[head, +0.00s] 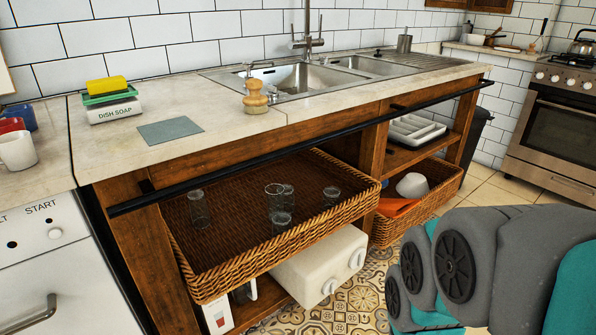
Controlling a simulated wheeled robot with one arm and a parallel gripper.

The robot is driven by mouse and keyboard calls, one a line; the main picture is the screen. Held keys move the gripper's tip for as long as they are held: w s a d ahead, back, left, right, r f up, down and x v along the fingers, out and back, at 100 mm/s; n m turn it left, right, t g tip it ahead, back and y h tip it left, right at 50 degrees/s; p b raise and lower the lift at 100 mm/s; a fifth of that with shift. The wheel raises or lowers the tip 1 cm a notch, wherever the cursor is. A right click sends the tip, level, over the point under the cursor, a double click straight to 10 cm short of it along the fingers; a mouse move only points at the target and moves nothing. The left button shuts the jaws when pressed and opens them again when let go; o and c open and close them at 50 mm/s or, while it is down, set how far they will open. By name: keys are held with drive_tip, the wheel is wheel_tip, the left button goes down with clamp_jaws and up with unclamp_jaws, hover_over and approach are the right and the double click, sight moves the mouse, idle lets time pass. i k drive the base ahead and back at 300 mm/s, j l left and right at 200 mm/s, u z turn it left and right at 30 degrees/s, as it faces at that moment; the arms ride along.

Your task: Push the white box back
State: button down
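A white box (318,268) with rounded knobs on its front is on the low shelf under the wicker tray (237,271). Its front sticks out past the shelf edge over the patterned floor, and its top rear is hidden under the tray. A smaller white carton (217,316) with an orange mark stands to its left on the same low shelf, partly cut off by the frame. My grey and teal arm links fill the lower right, apart from the box in the picture. My gripper is not in view.
The wicker tray holds several glasses and juts out above the box. A wooden post (373,150) and a second basket (418,215) with an orange item and white bowl are to the right. A black rail (290,150) runs along the counter front. Tiled floor (362,300) before the box is free.

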sight(304, 276)
drive_tip(key=i+j, duration=0.35)
drive_tip(key=j, duration=0.2)
drive_tip(key=z, duration=0.4)
drive_tip(key=j+z, duration=0.1)
drive_tip(key=z, duration=0.3)
drive_tip(key=j+z, duration=0.1)
drive_tip(key=z, duration=0.35)
drive_tip(key=i+j+z, duration=0.1)
drive_tip(key=z, duration=0.3)
